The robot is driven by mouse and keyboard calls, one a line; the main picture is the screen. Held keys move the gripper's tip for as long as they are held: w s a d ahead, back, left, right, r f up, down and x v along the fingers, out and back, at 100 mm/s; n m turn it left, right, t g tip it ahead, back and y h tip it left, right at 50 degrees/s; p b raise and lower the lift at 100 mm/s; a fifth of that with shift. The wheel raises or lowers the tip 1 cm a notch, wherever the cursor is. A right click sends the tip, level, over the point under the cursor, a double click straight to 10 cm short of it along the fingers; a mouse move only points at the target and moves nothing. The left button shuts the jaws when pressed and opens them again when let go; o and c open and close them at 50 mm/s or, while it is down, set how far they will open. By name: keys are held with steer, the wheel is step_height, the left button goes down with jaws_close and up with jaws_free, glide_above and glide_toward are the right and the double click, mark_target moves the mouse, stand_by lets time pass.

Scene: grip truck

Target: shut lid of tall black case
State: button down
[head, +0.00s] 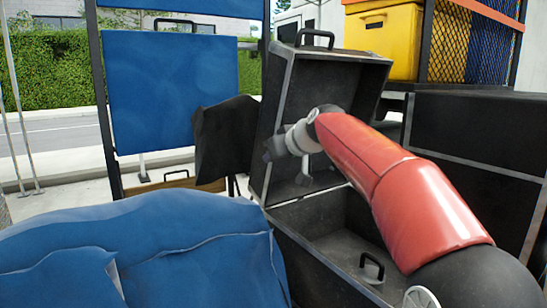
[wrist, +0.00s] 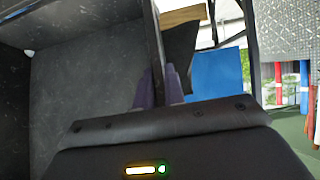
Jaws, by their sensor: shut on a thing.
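The tall black case stands open, its lid (head: 340,75) raised and tilted back above the lower box (head: 325,232). The lid has grey metal edges, a black handle on top and a hollow dark inside facing me. My gripper (head: 268,152) is at the lid's left edge, partly hidden by my own wrist. In the wrist view my gripper (wrist: 158,88) is shut with its purple-grey fingers on either side of the lid's thin side wall (wrist: 152,40).
A blue padded cover (head: 140,245) fills the front left. A black cloth (head: 224,140) hangs just left of the lid. A blue panel (head: 172,90) stands behind. Another black case (head: 480,130) is at the right, below a yellow bin (head: 385,40).

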steer(key=shift+s+d, duration=0.1)
steer(key=shift+s+d+f+b, duration=0.25)
steer(key=shift+s+d+b, duration=0.15)
steer(key=shift+s+b, duration=0.35)
steer(key=shift+s+d+f+b, duration=0.2)
steer(key=shift+s+d+b, duration=0.25)
steer(key=shift+b, duration=0.5)
steer(key=shift+s+d+b, duration=0.1)
steer(key=shift+s+b, duration=0.2)
steer(key=shift+d, duration=0.1)
steer(key=shift+s+d+f+b, duration=0.4)
steer(key=shift+s+d+b, duration=0.05)
steer(key=shift+s+b, duration=0.3)
steer(key=shift+s+d+f+b, duration=0.45)
steer(key=shift+s+b, duration=0.15)
steer(key=shift+s, duration=0.1)
